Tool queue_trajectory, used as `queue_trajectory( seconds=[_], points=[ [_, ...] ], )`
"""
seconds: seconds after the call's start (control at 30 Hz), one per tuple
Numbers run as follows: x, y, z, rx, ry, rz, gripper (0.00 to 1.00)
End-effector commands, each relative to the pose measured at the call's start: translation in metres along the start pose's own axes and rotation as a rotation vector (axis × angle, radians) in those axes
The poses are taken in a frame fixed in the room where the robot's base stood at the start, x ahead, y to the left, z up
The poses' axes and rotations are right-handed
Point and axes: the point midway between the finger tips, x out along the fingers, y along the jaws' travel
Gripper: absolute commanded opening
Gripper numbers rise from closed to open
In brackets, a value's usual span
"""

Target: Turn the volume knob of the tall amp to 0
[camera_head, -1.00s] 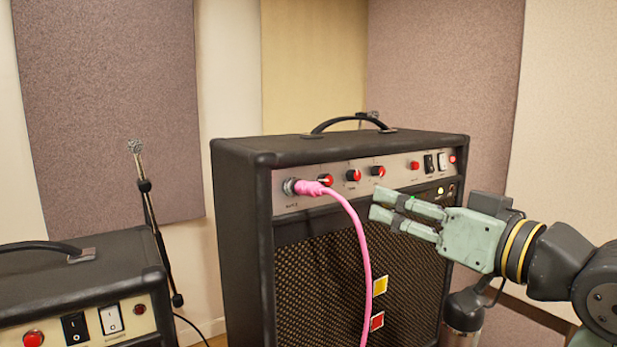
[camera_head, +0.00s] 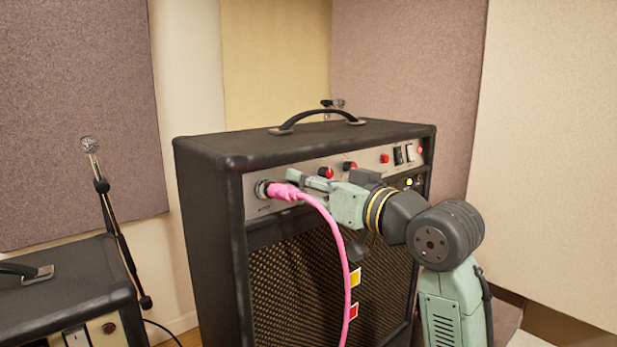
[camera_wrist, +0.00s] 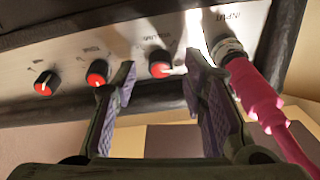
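The tall amp (camera_head: 208,200) is black, with a silver control panel facing my arm. My gripper (camera_head: 300,182) is in front of the panel, beside the pink cable plug. In the wrist view my gripper (camera_wrist: 160,75) is open, with one finger on each side of the volume knob (camera_wrist: 159,63). That knob has a red cap and a white pointer aimed right in this picture. The fingers look apart from it; contact is not clear. In the head view the gripper hides the volume knob.
A pink cable (camera_head: 325,218) plugs into the input jack (camera_wrist: 226,47), close to the right finger in the wrist view. Two more red-capped knobs (camera_wrist: 97,72) (camera_wrist: 45,83) sit left of the volume knob there. A smaller amp (camera_head: 70,280) and a microphone stand (camera_head: 105,195) are at left.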

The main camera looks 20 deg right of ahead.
Motion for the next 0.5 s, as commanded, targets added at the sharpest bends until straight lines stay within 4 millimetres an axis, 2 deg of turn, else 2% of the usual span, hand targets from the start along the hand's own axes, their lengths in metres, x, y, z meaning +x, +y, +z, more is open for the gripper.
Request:
queue_trajectory(
  seconds=[0.37,0.5],
  points=[
    [0.0063,0.0,0.0005,-0.001,0.0,0.0,0.39],
    [0.0061,-0.0001,0.0004,-0.001,0.0,0.0,0.3]
  ],
)
